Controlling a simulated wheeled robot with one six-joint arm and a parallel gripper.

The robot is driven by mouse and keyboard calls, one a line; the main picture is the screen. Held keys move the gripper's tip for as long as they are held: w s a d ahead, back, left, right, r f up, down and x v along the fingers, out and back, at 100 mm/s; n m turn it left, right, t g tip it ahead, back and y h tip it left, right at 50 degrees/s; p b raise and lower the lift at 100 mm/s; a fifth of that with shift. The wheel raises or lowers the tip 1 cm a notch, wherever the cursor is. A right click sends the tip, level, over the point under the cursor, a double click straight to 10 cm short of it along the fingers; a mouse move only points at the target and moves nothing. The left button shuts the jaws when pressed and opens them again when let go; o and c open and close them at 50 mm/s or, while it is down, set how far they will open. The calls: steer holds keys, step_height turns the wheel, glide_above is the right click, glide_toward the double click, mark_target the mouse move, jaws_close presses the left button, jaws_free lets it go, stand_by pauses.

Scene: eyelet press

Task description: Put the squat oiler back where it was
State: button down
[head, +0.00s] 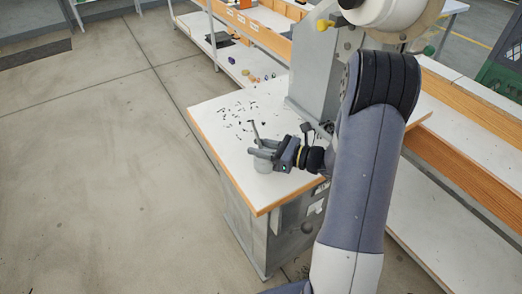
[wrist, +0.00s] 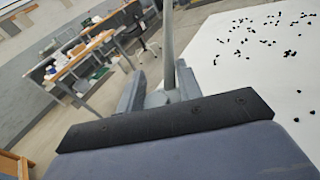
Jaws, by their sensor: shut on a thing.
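The squat oiler (head: 263,166) has a pale grey rounded body and a thin spout that rises up and slightly left. My gripper (head: 264,151) is shut on it, with the fingers pointing left in the head view. The oiler is over the white tabletop (head: 227,155), towards its left front edge. I cannot tell whether its base touches the top. In the wrist view the oiler's grey spout (wrist: 168,45) stands up between my fingers (wrist: 155,95); its body is hidden behind my gripper.
Small black bits (head: 238,118) lie scattered on the tabletop behind my gripper. The grey press column (head: 318,88) stands at the back of the table. A shelf (head: 240,65) with small coloured items is behind. Open floor lies left.

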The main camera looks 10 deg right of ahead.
steer(key=shift+f, duration=0.65)
steer(key=shift+f, duration=0.15)
steer(key=c, duration=1)
jaws_free()
steer(key=shift+o, duration=0.2)
steer(key=v, duration=0.4)
steer(key=b+v, duration=0.1)
steer(key=v, duration=0.3)
steer(key=b+v, duration=0.1)
steer(key=v, duration=0.3)
steer(key=shift+r, duration=0.3)
steer(key=shift+w+a, duration=0.1)
